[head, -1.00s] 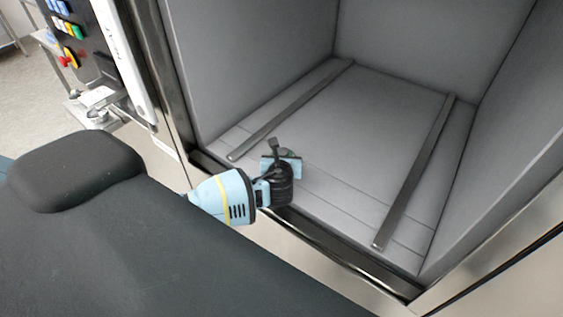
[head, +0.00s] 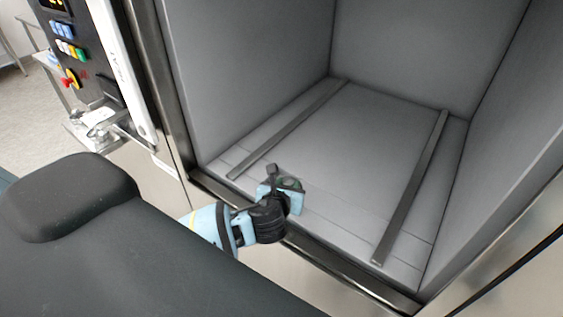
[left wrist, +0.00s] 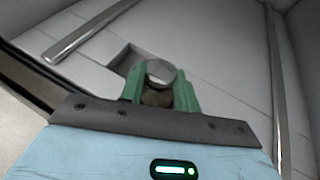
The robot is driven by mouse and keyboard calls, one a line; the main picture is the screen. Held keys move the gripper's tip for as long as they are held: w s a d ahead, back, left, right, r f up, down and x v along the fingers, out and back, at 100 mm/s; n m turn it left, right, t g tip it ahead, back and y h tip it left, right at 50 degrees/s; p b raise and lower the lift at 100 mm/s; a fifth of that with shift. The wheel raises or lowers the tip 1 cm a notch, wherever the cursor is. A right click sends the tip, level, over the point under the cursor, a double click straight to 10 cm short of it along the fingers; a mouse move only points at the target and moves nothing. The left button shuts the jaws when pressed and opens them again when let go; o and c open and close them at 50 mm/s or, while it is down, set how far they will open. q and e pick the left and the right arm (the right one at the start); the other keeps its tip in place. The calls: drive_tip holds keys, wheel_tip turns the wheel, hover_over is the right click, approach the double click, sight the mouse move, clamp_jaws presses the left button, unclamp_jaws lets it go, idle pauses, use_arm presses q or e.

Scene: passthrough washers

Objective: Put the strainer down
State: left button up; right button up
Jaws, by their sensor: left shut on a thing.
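The strainer (left wrist: 161,71) shows in the left wrist view as a small round metallic piece between the green fingertips. My left gripper (left wrist: 158,94) is shut on it. In the head view my left gripper (head: 288,186) is just inside the front opening of the washer chamber (head: 345,165), above the floor near its front edge. The strainer is hard to make out there, mostly hidden by the gripper. A dark square recess (left wrist: 119,57) in the chamber floor lies just beyond and left of the strainer in the left wrist view. My right gripper is not in view.
Two metal rails (head: 285,130) (head: 412,188) run front to back on the chamber floor, one on each side of the gripper. The metal front sill (head: 340,262) lies below the arm. A control panel (head: 72,45) is at the upper left. The chamber is otherwise empty.

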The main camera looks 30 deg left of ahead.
use_arm(q)
drive_tip(key=s+d+r+m+h, duration=0.1)
drive_tip(key=s+d+r+h, duration=0.1)
drive_tip(key=s, duration=0.4)
drive_tip(key=s+d+r+m+t+h, duration=0.1)
drive_tip(key=s+d+r+m, duration=0.1)
drive_tip(key=s+d, duration=0.2)
drive_tip(key=s, duration=0.3)
drive_tip(key=shift+d+r+h, duration=0.2)
drive_tip(key=shift+d+h, duration=0.1)
drive_tip(key=shift+h, duration=0.1)
drive_tip(key=shift+s+a, duration=0.15)
